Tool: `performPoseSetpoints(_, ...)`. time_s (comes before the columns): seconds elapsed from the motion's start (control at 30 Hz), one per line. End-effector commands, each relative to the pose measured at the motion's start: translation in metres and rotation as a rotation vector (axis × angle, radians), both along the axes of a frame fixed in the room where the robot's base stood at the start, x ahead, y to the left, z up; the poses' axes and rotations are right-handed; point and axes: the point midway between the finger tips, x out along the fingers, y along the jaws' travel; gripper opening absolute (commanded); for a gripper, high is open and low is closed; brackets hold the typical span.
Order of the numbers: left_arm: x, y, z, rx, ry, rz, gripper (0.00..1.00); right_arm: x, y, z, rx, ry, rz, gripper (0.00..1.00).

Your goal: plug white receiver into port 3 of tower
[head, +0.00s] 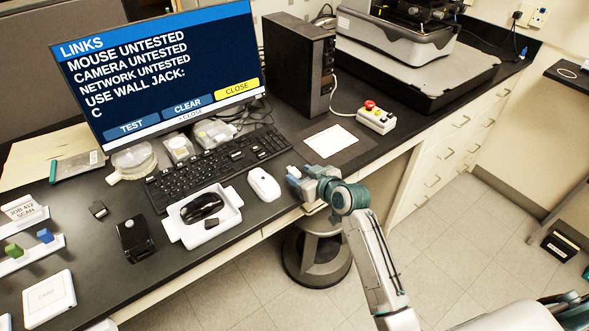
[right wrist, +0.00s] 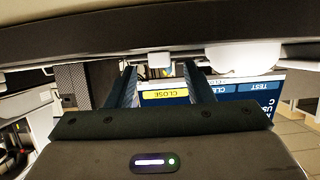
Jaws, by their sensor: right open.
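A small white block, which looks like the receiver (head: 294,171), sits on the dark desk near its front edge, right of the white mouse (head: 264,184). My right gripper (head: 298,177) is at the desk edge, low and pointing across the desk at it. In the right wrist view, which is upside down, the receiver (right wrist: 159,61) shows between the two open fingers (right wrist: 160,75). I cannot tell if a finger touches it. The black tower (head: 300,65) stands upright at the back, right of the monitor. Its port numbers are too small to read. My left gripper is out of view.
A keyboard (head: 217,166), a white tray with a dark object (head: 228,217) and a monitor (head: 160,70) lie to the left. The desk between gripper and tower is mostly clear.

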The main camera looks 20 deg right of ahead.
Motion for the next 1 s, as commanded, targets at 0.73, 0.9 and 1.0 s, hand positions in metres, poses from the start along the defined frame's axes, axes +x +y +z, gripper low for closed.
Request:
performPoseSetpoints(0.73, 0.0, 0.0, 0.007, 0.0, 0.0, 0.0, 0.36, 0.019, 0.007, -0.008, -0.001, 0.0, 0.0, 0.0)
performPoseSetpoints(0.9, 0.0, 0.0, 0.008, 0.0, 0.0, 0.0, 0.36, 0.019, 0.007, -0.008, -0.001, 0.0, 0.0, 0.0)
performPoseSetpoints(1.0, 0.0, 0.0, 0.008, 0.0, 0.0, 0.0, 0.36, 0.019, 0.007, -0.008, -0.001, 0.0, -0.001, 0.0)
